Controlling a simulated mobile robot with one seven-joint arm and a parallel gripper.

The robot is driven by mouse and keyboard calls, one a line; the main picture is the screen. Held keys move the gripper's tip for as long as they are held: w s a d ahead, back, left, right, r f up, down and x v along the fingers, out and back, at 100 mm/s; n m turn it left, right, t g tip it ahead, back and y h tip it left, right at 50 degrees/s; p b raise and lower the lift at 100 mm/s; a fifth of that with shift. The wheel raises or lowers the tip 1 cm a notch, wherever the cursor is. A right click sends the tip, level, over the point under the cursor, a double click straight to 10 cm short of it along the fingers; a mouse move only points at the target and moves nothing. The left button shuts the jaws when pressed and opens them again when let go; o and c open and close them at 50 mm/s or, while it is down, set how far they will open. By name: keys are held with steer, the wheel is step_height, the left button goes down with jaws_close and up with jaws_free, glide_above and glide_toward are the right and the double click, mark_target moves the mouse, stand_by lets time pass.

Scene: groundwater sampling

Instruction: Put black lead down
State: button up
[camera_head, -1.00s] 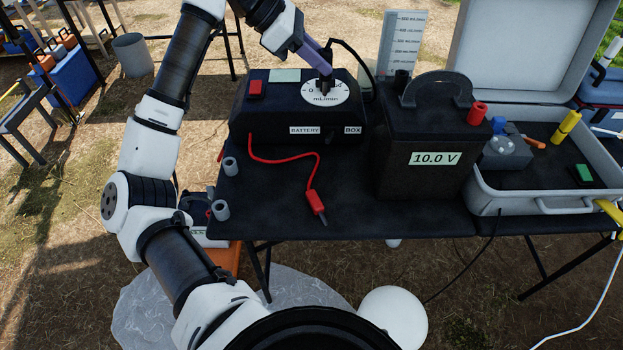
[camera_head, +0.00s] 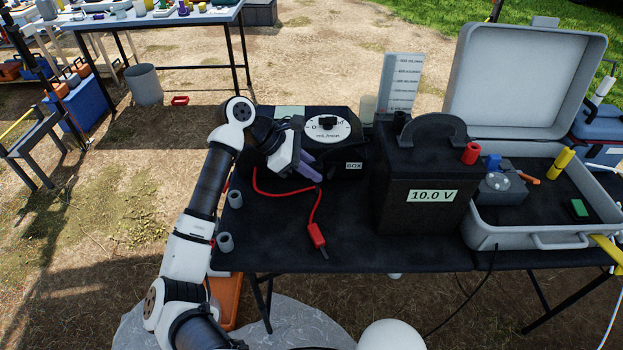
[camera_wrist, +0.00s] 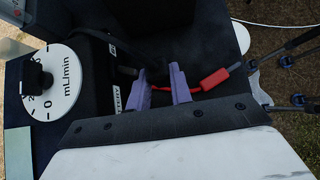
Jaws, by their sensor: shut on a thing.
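My gripper (camera_head: 314,169), with purple fingers, is low over the table in front of the battery box (camera_head: 345,142). It is shut on the black lead, most of which is hard to make out against the dark table. I cannot tell whether the lead touches the table. The red lead's clip (camera_head: 316,235) lies on the table nearer the front edge; it also shows in the wrist view (camera_wrist: 214,79), to the right of the fingers.
A black 10.0 V battery (camera_head: 425,180) with a red terminal (camera_head: 470,153) stands to the right. A dial (camera_head: 328,131) is on the box top. Grey cylinders (camera_head: 226,242) stand at the left edge. An open grey case (camera_head: 525,238) is farther right.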

step_height(320, 180, down, 4)
steer(key=shift+f+p, duration=0.25)
steer(key=shift+p, duration=0.2)
steer(key=shift+f+b, duration=0.35)
steer(key=shift+b, duration=0.2)
steer(key=shift+f+b, duration=0.3)
steer(key=shift+b, duration=0.3)
steer(key=o, duration=0.9)
steer(key=shift+r, duration=0.1)
